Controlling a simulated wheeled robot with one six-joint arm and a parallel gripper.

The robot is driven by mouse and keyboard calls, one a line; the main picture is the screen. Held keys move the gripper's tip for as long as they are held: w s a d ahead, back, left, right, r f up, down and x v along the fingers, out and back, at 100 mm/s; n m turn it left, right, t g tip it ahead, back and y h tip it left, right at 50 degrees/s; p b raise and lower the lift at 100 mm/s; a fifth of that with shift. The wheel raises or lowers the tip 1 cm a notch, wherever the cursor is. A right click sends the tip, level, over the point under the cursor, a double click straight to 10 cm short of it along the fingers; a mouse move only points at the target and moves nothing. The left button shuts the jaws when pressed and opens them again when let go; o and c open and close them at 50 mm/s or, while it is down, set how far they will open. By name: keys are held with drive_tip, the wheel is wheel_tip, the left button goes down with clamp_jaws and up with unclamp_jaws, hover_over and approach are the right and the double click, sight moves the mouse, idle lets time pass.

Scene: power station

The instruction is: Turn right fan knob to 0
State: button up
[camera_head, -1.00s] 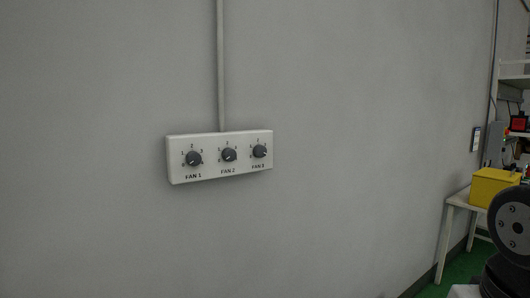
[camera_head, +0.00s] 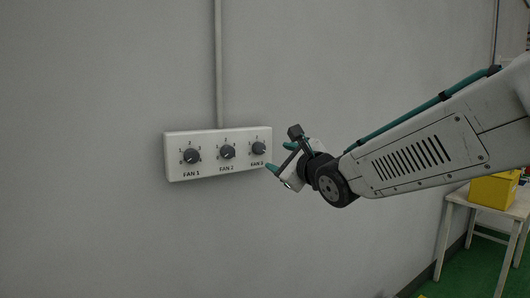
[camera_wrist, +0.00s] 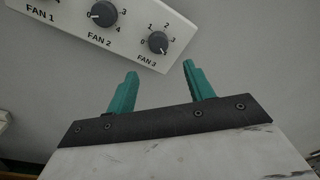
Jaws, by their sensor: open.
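The right fan knob, FAN 3 (camera_head: 259,149), is a dark round dial at the right end of a white wall box. In the wrist view the knob (camera_wrist: 158,42) has digits around it, and its pale mark seems to point to the lower right, away from the 0 on its left. My gripper (camera_head: 281,157) is just right of the box, its teal fingers apart and empty. In the wrist view the fingertips (camera_wrist: 160,69) lie below the knob in the picture, one to each side of it. They do not touch the knob.
The white box (camera_head: 208,172) also carries the FAN 1 knob (camera_head: 191,156) and the FAN 2 knob (camera_head: 228,152), close by on the left. A conduit (camera_head: 219,65) runs up the wall from it. A table with a yellow box (camera_head: 492,190) stands at the right. The wall is otherwise clear.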

sight(262, 150)
drive_tip(key=x, duration=0.8)
drive_tip(key=shift+s+a+r, duration=0.1)
drive_tip(key=shift+a+r, duration=0.1)
drive_tip(key=shift+a, duration=0.05)
drive_tip(key=c, duration=1)
